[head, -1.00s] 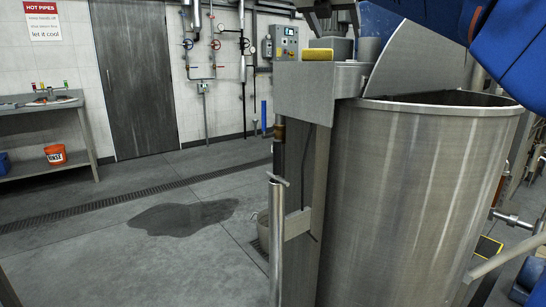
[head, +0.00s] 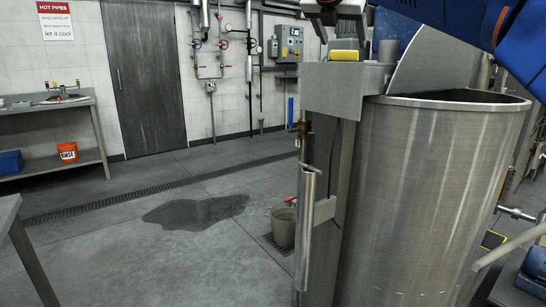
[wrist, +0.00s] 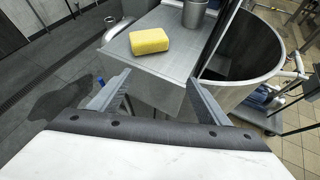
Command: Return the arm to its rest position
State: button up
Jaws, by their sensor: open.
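My gripper (wrist: 157,80) is open and empty in the wrist view, its two grey fingers spread apart and pointing toward a steel shelf (wrist: 152,68). A yellow sponge (wrist: 149,41) lies on that shelf, beyond the fingertips and apart from them. In the head view my gripper (head: 341,27) hangs at the top edge, just above the sponge (head: 344,55), partly cut off by the frame. My blue arm enters from the top right.
A large open steel mixer vessel (head: 430,190) stands right of the shelf, its lid (head: 432,62) tilted up. A metal cup (wrist: 194,14) stands beside the sponge. A dark puddle (head: 195,212) and grey bucket (head: 283,227) are on the floor. A bench (head: 65,104) stands left.

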jog(key=s+d+f+m+g+y, duration=0.1)
jog(key=s+d+f+m, duration=0.3)
jog(key=f, duration=0.3)
jog(key=s+d+f+m+g+y, duration=0.1)
jog(key=s+d+f+m, duration=0.25)
jog(key=f, duration=0.35)
jog(key=s+d+f+m+g+y, duration=0.1)
jog(key=s+f+m, duration=0.6)
jog(key=f, duration=0.6)
jog(key=s+d+f+m+g+y, duration=0.1)
jog(key=s+f+m, duration=0.6)
jog(key=s+f, duration=0.4)
jog(key=s+d+f+m+g+y, duration=0.1)
jog(key=s+d+f+m+g, duration=0.1)
jog(key=s+f+m, duration=0.6)
notch_tip(320, 180, down, 7)
jog(key=shift+s+y, duration=0.3)
jog(key=shift+s, duration=0.75)
jog(key=shift+c, duration=0.3)
